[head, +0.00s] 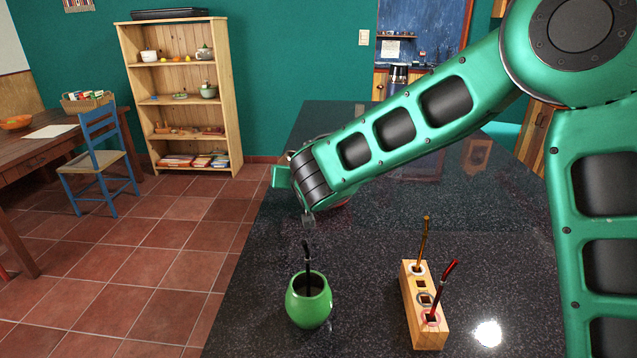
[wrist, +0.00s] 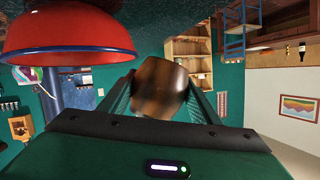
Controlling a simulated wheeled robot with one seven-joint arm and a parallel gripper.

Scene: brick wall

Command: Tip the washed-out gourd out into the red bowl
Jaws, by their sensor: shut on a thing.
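My gripper (wrist: 158,108) is shut on a brown gourd (wrist: 160,85), which shows between the two green fingers in the wrist view. The wrist picture is upside down, and I cannot tell whether the gourd's mouth is tilted. The red bowl (wrist: 68,32) is large at the upper left of the wrist view, beside the gourd and apart from it in the picture. In the head view my arm hides most of the bowl; a reddish sliver (head: 341,203) shows under the wrist. The held gourd is hidden there behind my wrist.
A green gourd (head: 309,308) with a dark straw stands on the dark counter (head: 255,335) at the front. To its right is a wooden block (head: 428,325) with holes, holding two upright straws. The counter between them is clear. A shelf (head: 180,85) stands far behind.

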